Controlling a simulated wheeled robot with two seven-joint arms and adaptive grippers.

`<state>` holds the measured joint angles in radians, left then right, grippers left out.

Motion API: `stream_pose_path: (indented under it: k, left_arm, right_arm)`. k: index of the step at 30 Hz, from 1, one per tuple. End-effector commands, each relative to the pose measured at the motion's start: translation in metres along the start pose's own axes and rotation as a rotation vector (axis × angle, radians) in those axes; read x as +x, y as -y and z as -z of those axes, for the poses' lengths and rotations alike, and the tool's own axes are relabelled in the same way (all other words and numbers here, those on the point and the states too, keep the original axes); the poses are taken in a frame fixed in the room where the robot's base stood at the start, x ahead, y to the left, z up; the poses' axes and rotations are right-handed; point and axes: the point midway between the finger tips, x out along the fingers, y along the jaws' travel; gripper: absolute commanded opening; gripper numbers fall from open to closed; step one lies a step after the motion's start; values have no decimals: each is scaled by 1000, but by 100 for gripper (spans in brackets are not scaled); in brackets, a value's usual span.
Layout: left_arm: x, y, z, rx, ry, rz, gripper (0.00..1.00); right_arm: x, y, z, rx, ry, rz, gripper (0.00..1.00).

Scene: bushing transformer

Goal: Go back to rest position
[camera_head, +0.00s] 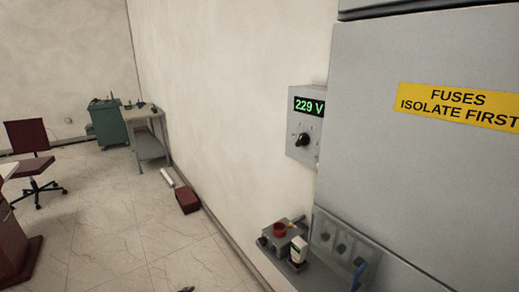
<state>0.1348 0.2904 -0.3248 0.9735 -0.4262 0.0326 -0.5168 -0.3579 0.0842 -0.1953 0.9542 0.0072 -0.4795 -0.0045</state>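Neither of my grippers can be made out in the head view. A small dark shape (187,289) is cut off by the bottom edge, and I cannot tell what it is. A grey wall box (305,155) has a black knob (302,140) and a green display (309,105) reading 229 V. A large grey cabinet (420,190) fills the right side, with a yellow label (458,104) reading "FUSES ISOLATE FIRST".
A small grey unit with a red round part (279,230) and a white block (298,250) stands low by the cabinet, beside a clear-looking panel (345,240). A chair (30,150), a workbench (150,125) and a red box (187,200) stand farther off. The middle floor is clear.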

Motion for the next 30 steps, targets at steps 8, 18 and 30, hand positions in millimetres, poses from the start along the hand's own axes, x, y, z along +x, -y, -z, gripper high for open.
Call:
stream_pose_path:
  k: [8,18,30]
  left_arm:
    - [-52,-117,-23,-283,130,-178,71]
    - [-139,-248,-37,-588,318,-362,71]
    - [-269,-380,-33,-900,578,-542,71]
  right_arm:
    - [-11,-2,-18,-1,5,-3,60]
    - [-22,-4,-41,-2,10,-5,60]
    - [-36,-6,-65,-4,14,-8,60]
